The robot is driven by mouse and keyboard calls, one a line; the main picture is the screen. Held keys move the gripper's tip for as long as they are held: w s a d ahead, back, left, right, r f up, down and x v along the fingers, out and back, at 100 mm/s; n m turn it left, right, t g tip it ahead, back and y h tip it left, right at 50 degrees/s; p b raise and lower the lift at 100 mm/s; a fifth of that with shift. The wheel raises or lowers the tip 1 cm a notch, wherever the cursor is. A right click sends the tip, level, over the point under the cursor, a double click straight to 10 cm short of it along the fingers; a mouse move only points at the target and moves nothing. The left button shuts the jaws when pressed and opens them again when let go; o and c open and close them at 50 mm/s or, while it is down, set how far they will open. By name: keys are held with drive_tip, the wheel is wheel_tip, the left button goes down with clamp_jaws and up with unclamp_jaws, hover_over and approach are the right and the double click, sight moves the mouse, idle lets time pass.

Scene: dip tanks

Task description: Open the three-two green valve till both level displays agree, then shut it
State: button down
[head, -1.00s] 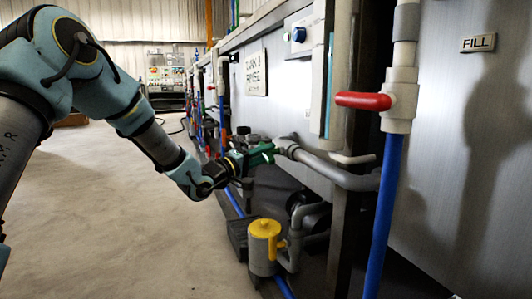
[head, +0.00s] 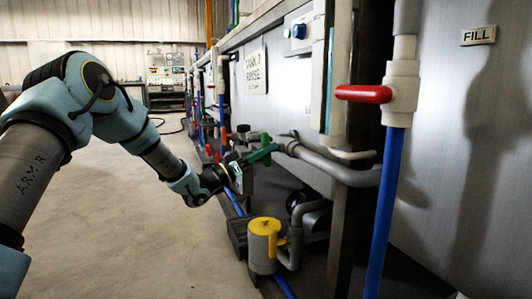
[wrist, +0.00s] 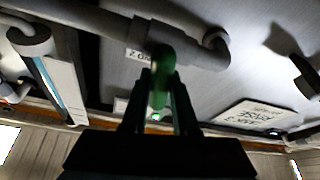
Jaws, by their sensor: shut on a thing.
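The green valve handle (head: 263,152) sits on the grey pipe (head: 340,172) running between the tanks. My gripper (head: 243,166) reaches it from the left and is shut on it. I cannot make out either level display's reading, nor clearly tell how far the valve is turned.
A red-handled valve (head: 364,94) on a blue pipe stands at the right, near a FILL sign (head: 478,36). A yellow-topped pump (head: 265,226) sits low in front. A tank sign (head: 256,72) hangs further back. The floor (head: 120,215) at the left is open.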

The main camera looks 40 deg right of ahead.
drive_tip(key=shift+m+g+y, duration=0.3)
drive_tip(key=shift+m+g, duration=0.8)
drive_tip(key=shift+m, duration=1.5)
drive_tip(key=c, duration=0.7)
unclamp_jaws()
drive_tip(key=shift+p+v, duration=1.7)
drive_tip(key=shift+v, duration=3.7)
